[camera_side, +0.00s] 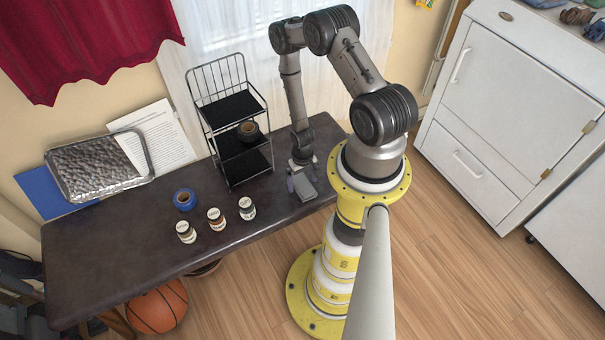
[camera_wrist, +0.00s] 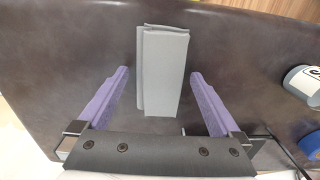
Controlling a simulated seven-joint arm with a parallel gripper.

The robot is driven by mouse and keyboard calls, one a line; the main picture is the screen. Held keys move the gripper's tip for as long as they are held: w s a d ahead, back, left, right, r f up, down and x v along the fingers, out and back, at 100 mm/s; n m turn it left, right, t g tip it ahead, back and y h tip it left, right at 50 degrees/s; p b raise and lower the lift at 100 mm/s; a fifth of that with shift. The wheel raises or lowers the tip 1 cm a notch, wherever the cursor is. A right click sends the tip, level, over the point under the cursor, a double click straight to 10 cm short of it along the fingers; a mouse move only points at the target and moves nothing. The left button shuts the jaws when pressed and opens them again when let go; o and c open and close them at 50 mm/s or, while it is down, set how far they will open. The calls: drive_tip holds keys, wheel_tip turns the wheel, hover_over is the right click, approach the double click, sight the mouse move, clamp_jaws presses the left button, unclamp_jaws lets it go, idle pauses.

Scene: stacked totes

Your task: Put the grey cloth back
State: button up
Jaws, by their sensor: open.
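The grey cloth (camera_wrist: 165,72) is folded into a narrow rectangle and lies flat on the dark table. In the side view it shows as a small grey patch (camera_side: 306,190) near the table's right end. My gripper (camera_wrist: 163,80) is open, with a purple finger on each side of the cloth's near part in the wrist view. Both fingers look apart from the cloth. In the side view my gripper (camera_side: 299,182) points down over the cloth. I cannot tell its exact height above the table.
A black wire shelf rack (camera_side: 208,118) stands just left of my arm, with a dark tape roll (camera_side: 249,131) on a shelf. Blue tape (camera_side: 184,199) and jars (camera_side: 216,219) stand left on the table (camera_side: 120,245).

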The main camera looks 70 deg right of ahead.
wheel_tip(320, 180, up, 12)
wheel_tip(320, 180, up, 15)
drive_tip(key=n+t, duration=0.1)
drive_tip(key=n, duration=0.1)
hover_over(302, 183)
drive_tip(key=w, duration=0.9)
drive_tip(key=w+a+r+n+t+h, duration=0.1)
drive_tip(key=a+r, duration=0.2)
drive_tip(key=r, duration=0.4)
drive_tip(key=w+a+r+n+t, duration=0.1)
drive_tip(key=w+a+r, duration=0.1)
drive_tip(key=r, duration=0.5)
drive_tip(key=s+a+r+n+t, duration=0.1)
drive_tip(key=s+a+r, duration=0.1)
drive_tip(key=a+r, duration=0.3)
drive_tip(key=s+a+r+n, duration=0.1)
drive_tip(key=s+a+r, duration=0.15)
drive_tip(key=r, duration=0.45)
drive_tip(key=s+a+r+n, duration=0.1)
drive_tip(key=s+a+r, duration=0.1)
drive_tip(key=s, duration=0.3)
drive_tip(key=s+a+r+n+t+y, duration=0.1)
drive_tip(key=s+a+r+n, duration=0.1)
drive_tip(key=s, duration=0.4)
wheel_tip(302, 183, up, 2)
drive_tip(key=shift+a+r+t, duration=0.1)
drive_tip(key=shift+a+t, duration=0.2)
drive_tip(key=shift+a, duration=0.55)
